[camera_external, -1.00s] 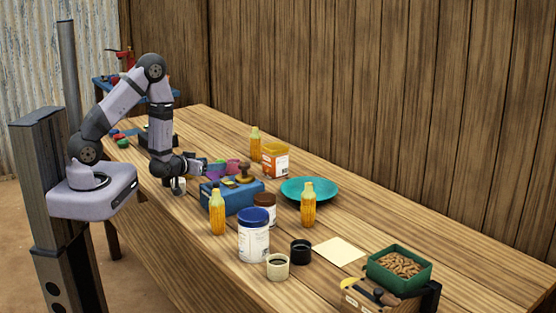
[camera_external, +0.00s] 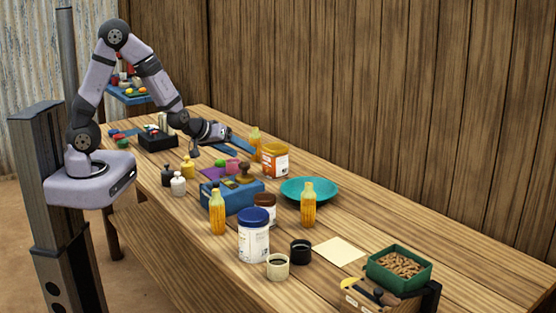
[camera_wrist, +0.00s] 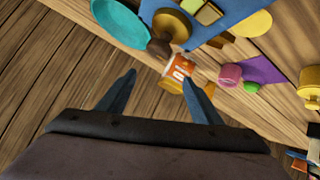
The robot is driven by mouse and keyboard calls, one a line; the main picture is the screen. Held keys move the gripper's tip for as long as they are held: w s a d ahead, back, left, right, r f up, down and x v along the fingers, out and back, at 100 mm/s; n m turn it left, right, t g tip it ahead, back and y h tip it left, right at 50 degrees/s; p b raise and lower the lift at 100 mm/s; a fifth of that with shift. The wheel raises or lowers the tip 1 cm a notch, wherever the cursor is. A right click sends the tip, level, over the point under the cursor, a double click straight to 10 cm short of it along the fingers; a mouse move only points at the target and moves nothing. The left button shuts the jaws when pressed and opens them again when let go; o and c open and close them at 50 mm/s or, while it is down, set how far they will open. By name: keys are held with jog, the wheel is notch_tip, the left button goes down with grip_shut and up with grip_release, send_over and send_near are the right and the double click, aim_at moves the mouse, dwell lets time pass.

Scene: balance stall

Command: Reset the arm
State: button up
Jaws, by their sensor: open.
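My gripper (camera_external: 241,145) is open and empty, raised over the far left part of the table, left of a corn-coloured bottle (camera_external: 255,142) and an orange-labelled tub (camera_external: 275,161). Its two blue fingers stand apart in the wrist view (camera_wrist: 159,80), with nothing held between them. The orange-labelled tub (camera_wrist: 180,68) shows beyond the fingertips in that view. My arm is bent up high at the elbow and reaches down towards the back of the table.
Black, white and yellow weights (camera_external: 187,168) stand left of a blue box (camera_external: 232,197). A teal plate (camera_external: 322,188), a blue-lidded jar (camera_external: 254,240), cups and a green nut tray (camera_external: 378,276) stand to the right. A dark box (camera_external: 157,140) sits at the far left.

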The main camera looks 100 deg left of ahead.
jog(key=d+m+h, duration=0.1)
jog(key=d, duration=0.2)
jog(key=w+d+m+h, duration=0.1)
jog(key=d, duration=0.2)
jog(key=d+m+h, duration=0.1)
jog(key=d, duration=0.3)
jog(key=shift+w+h+b, duration=0.3)
jog(key=shift+w, duration=0.1)
jog(key=s+d+f+m+g+h, duration=0.2)
jog(key=s+d+m+h, duration=0.15)
jog(key=d, duration=0.65)
jog(key=s+d+f+m+g+b, duration=0.1)
jog(key=s+d+m+g, duration=0.4)
jog(key=s, duration=1)
jog(key=d+f+m, duration=0.1)
jog(key=d+m, duration=0.1)
jog(key=d, duration=0.2)
jog(key=shift+g+h, duration=0.3)
jog(key=shift+h, duration=0.05)
